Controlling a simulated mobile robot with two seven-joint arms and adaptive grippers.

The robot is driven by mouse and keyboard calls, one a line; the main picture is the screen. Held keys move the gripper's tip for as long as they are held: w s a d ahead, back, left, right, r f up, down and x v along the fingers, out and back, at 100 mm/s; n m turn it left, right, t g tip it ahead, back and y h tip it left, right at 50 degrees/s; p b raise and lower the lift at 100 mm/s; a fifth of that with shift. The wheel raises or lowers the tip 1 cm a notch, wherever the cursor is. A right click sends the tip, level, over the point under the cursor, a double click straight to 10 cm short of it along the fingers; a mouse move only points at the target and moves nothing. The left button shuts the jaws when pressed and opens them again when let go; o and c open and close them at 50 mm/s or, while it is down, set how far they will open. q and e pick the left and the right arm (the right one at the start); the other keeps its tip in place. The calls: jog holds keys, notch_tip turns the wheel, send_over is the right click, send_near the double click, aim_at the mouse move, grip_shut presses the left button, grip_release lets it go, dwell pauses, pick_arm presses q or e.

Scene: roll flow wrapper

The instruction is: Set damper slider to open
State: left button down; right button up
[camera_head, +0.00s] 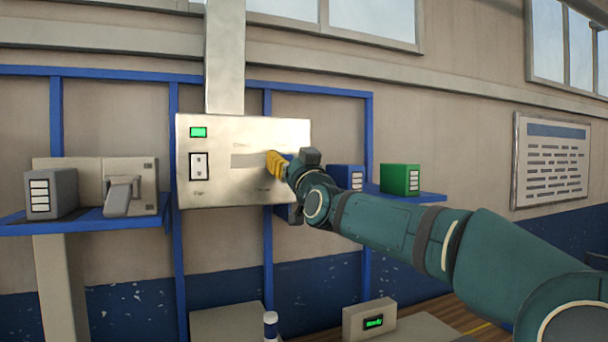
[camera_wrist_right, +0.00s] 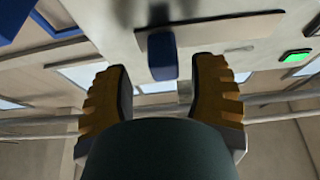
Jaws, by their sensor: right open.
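The damper slider shows in the right wrist view as a blue knob (camera_wrist_right: 162,54) at the left end of a grey slot plate (camera_wrist_right: 225,33). In the head view the slot (camera_head: 247,160) lies on the metal control panel (camera_head: 225,135), and the knob is mostly hidden behind my right gripper at the slot's right end. My right gripper (camera_head: 273,164) has yellow fingers and reaches in from the right. In the wrist view its open fingers (camera_wrist_right: 163,68) stand on either side of the knob, with gaps visible on both sides. My left gripper is out of view.
The panel carries a green light (camera_head: 198,132) and a switch (camera_head: 198,166) at its left. Blue shelves hold a grey binder (camera_head: 50,193) at left, and a blue binder (camera_head: 347,177) and green binder (camera_head: 400,179) at right. A box with a display (camera_head: 369,320) sits below.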

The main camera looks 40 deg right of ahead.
jog(key=v, duration=1)
jog(key=shift+r, duration=0.1)
